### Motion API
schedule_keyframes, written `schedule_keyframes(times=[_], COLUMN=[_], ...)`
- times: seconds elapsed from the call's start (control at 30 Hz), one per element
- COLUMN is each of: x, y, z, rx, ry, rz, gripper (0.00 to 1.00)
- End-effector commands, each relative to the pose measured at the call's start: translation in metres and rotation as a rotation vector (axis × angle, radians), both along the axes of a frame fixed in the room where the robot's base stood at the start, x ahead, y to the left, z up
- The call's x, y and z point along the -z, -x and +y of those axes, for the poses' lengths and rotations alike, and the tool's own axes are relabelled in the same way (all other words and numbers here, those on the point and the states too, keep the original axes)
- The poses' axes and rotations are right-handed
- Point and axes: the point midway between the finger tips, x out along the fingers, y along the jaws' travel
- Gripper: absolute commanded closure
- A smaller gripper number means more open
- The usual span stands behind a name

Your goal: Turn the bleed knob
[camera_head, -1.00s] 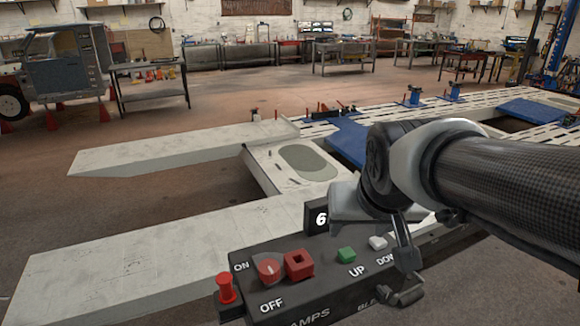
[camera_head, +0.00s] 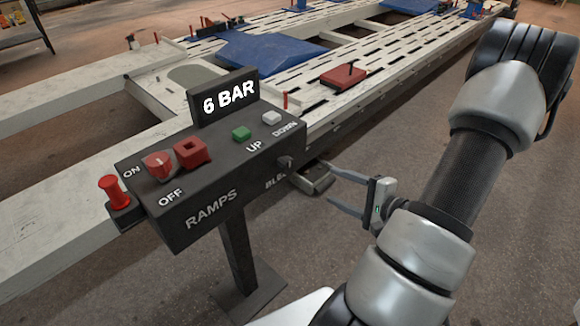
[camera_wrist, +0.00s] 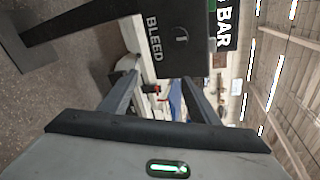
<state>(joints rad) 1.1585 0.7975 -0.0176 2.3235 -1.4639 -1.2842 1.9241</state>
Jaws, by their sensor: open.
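The bleed knob (camera_head: 287,162) is a small dark knob on the right end of the black control box (camera_head: 205,228).
A display (camera_head: 226,102) reads 6 BAR. The floor at right is clear.

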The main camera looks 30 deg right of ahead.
Motion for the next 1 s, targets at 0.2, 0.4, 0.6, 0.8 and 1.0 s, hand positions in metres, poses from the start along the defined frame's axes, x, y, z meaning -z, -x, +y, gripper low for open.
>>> schedule_keyframes(times=[0.2, 0.4, 0.6, 0.8, 1.0], x=[0.0, -0.005, -0.004, -0.004, -0.004], y=[0.046, 0.038, 0.002, -0.04, -0.079], z=[0.024, 0.032, 0.045, 0.061, 0.074], rx=[0.012, 0.004, 0.002, 0.002, 0.003], ry=[-0.47, -0.527, -0.523, -0.522, -0.52], rz=[-0.121, -0.138, -0.138, -0.138, -0.136], gripper=[0.44, 0.44, 0.44, 0.44, 0.44])
